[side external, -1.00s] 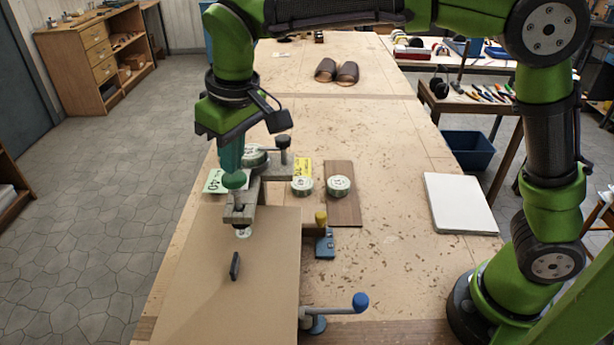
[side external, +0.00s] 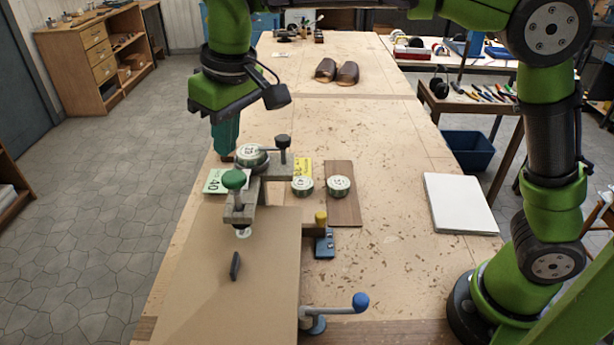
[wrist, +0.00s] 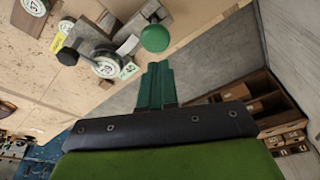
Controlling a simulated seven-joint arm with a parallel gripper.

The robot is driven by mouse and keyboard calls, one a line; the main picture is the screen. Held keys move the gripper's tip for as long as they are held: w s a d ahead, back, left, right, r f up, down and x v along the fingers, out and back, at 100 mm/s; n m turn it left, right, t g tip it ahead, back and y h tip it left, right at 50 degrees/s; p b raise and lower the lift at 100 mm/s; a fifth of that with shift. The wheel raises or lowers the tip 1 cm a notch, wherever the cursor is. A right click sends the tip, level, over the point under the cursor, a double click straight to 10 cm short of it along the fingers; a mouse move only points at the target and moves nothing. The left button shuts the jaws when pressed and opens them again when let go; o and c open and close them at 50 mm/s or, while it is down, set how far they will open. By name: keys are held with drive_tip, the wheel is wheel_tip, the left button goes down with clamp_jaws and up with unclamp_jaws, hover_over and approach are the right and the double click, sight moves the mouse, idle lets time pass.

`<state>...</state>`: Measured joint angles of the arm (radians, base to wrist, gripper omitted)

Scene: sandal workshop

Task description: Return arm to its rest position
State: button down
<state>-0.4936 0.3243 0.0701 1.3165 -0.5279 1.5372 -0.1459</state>
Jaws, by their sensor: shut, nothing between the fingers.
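My gripper (side external: 226,155) hangs fingers-down at the left edge of the workbench (side external: 400,262), just behind the clamp with the green knob (side external: 234,179). Its green fingers are together and empty. They also show in the wrist view (wrist: 157,72), with the green knob (wrist: 155,38) just beyond their tips. My arm is bent over the bench, with its base at the right.
A brown board (side external: 230,290) lies under the clamp. A blue-handled clamp (side external: 358,303) is at the front. Sandals (side external: 347,73) and a white pad (side external: 458,203) lie farther off.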

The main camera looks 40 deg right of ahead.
drive_tip(key=s+d+f+m+t, duration=0.2)
drive_tip(key=s+d+m, duration=0.1)
drive_tip(key=s+d, duration=0.6)
drive_tip(key=s+d+f+m+t+y, duration=0.1)
drive_tip(key=s+d+m+t, duration=0.2)
drive_tip(key=s+d, duration=0.5)
drive_tip(key=shift+s+d+f+m, duration=0.4)
drive_tip(key=shift+d+m, duration=0.1)
drive_tip(key=shift+d, duration=1.35)
